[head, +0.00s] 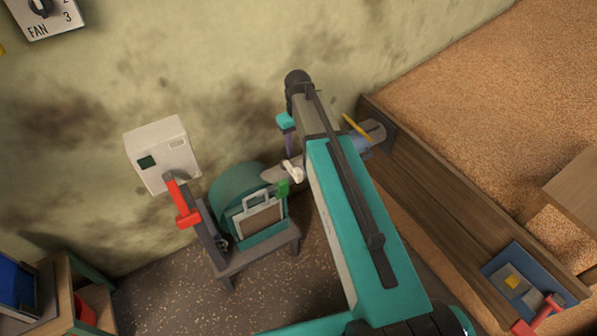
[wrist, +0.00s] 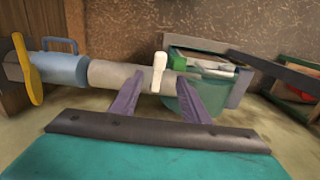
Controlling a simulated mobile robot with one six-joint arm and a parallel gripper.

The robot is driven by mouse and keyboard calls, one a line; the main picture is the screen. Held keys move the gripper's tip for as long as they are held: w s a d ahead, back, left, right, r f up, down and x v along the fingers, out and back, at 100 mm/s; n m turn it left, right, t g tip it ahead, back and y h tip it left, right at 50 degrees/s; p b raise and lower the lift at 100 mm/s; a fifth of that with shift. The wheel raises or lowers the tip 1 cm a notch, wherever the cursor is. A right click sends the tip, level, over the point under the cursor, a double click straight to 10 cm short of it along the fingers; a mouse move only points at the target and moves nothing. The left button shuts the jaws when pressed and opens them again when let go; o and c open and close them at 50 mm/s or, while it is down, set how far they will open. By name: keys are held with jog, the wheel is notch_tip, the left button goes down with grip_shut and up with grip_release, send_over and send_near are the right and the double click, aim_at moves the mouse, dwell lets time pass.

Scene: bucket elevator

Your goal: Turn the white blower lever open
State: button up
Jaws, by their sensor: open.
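The white blower lever (head: 292,172) sits on the grey pipe beside the green blower (head: 233,185). In the wrist view the lever (wrist: 159,72) stands upright across the grey pipe (wrist: 115,75), with the green blower housing (wrist: 182,101) to its right. My gripper (head: 289,153) is just behind and above the lever in the head view, partly hidden by my arm. In the wrist view my gripper (wrist: 160,88) is open, its purple fingers on either side of the lever's line. The lever lies between them in the picture; I cannot tell whether either finger touches it.
A yellow lever (head: 355,126) sits on the blue pipe section (head: 372,139) near the wooden bin wall (head: 420,210). The stained wall is close behind my gripper.

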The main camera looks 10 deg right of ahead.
aim_at(298, 170)
jog(key=shift+f, duration=0.2)
jog(key=shift+f+p, duration=0.85)
jog(key=shift+f, duration=5.9)
grip_shut()
